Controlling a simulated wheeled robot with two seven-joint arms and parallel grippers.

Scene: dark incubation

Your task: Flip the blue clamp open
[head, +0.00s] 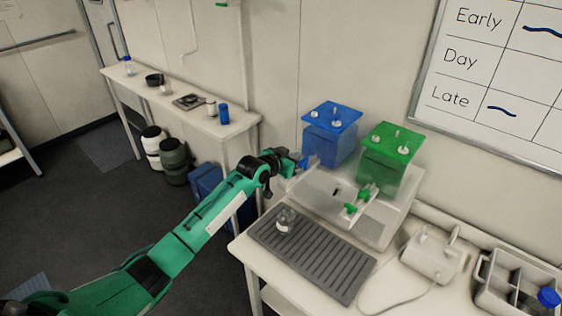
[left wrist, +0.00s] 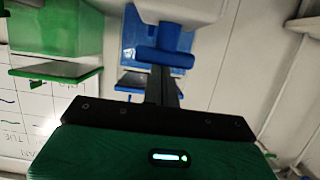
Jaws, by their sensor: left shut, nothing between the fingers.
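The blue clamp (head: 306,162) is at the left end of the white stand, below the blue-lidded box, and is partly hidden by my left gripper. In the left wrist view, the blue clamp (left wrist: 163,58) shows as a blue crossbar with a rounded end, just beyond my fingers. My left gripper (head: 291,164) is shut with nothing held. In the left wrist view its dark fingers (left wrist: 162,85) reach up to the clamp bar. I cannot tell whether they touch it. My right gripper is in neither view.
The white stand (head: 322,202) also carries a blue-lidded box (head: 331,120), a green-lidded box (head: 390,148) and a green clamp (head: 356,204). A grey ribbed mat (head: 311,256) with a small clear bottle (head: 285,219) lies in front. A white device (head: 431,256) and a divided caddy (head: 495,283) stand right.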

